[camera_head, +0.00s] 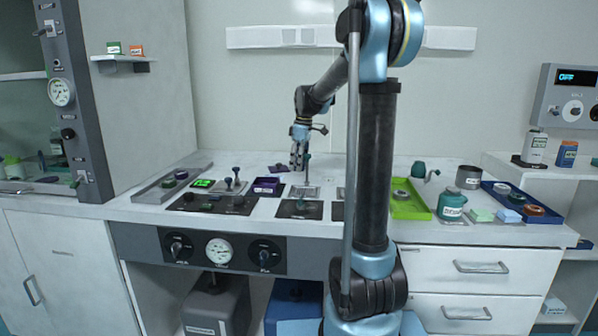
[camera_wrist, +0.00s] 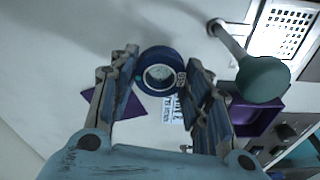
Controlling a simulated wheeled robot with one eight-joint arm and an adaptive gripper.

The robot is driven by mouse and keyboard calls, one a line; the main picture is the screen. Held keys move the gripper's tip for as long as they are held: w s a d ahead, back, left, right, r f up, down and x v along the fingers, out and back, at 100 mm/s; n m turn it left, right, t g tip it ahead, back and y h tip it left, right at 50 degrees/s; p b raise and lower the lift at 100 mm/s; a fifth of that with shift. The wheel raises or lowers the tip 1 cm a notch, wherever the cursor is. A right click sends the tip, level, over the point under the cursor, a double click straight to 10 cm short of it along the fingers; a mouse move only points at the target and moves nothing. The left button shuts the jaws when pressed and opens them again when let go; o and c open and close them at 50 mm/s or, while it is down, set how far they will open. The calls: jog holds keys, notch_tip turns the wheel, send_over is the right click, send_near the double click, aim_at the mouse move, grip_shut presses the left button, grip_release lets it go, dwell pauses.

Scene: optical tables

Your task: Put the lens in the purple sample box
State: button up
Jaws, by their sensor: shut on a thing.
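The lens (camera_wrist: 160,72), a round glass in a dark blue ring mount, sits between the fingertips of my gripper (camera_wrist: 158,62) in the wrist view. My gripper is shut on it. In the head view my gripper (camera_head: 298,165) hangs over the back middle of the bench, and the lens is too small to make out there. The purple sample box (camera_head: 266,187) stands on the bench, left of and nearer than my gripper. It also shows at the right of the wrist view (camera_wrist: 262,116), partly hidden behind the right finger and a rounded greenish knob.
The greenish knob (camera_wrist: 262,80) on a post rises close to the right finger, beside a perforated plate (camera_wrist: 289,28). A flat purple piece (camera_wrist: 98,106) lies left of the lens. A green tray (camera_head: 411,206) and a blue tray (camera_head: 545,217) stand at the right.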

jog(key=shift+f, duration=1.35)
jog(key=o, duration=1.1)
jog(key=shift+c, duration=0.2)
